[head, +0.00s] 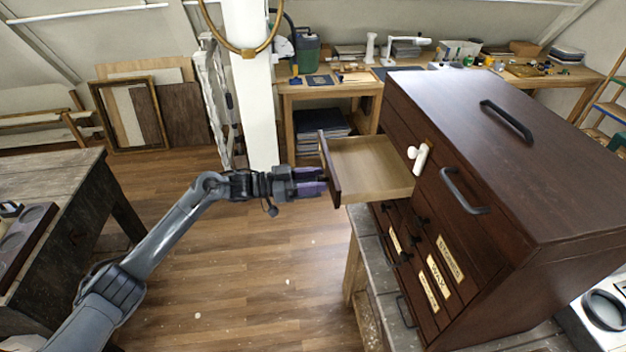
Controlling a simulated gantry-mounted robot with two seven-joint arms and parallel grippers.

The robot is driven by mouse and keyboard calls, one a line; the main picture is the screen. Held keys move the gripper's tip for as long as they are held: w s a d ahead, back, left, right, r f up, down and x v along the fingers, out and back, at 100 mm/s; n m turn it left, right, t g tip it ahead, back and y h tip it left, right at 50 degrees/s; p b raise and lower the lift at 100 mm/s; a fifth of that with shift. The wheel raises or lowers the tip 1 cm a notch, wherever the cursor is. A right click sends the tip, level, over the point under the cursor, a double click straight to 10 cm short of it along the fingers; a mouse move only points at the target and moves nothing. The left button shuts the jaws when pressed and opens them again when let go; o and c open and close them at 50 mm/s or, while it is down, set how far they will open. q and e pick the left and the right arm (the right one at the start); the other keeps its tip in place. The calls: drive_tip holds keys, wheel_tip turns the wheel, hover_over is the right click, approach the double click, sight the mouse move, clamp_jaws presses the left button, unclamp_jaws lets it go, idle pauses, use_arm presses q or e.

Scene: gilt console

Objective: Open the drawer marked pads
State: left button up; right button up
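A dark wooden chest (470,140) stands on a bench at the right. Its upper drawer (370,165) is pulled well out to the left, and the part of its pale inside that shows is empty. The front panel (328,160) of this drawer faces left, so any mark on it is hidden. My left gripper (318,182) is at the outer face of that panel, its fingertips overlapping the panel's lower part. The drawer's handle cannot be seen there, and whether the fingers grip it is unclear. My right gripper is out of view.
Small labelled drawers (430,270) below are shut; one label seems to read WAX. A white knob-like fitting (418,158) and a dark handle (463,190) are on the chest's face. A worktable (65,200) stands at left. Open floor (240,260) lies between.

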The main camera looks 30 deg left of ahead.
use_arm(q)
drive_tip(key=shift+o, duration=0.3)
drive_tip(key=b+v, duration=0.1)
drive_tip(key=v, duration=1)
drive_tip(key=shift+b, duration=0.4)
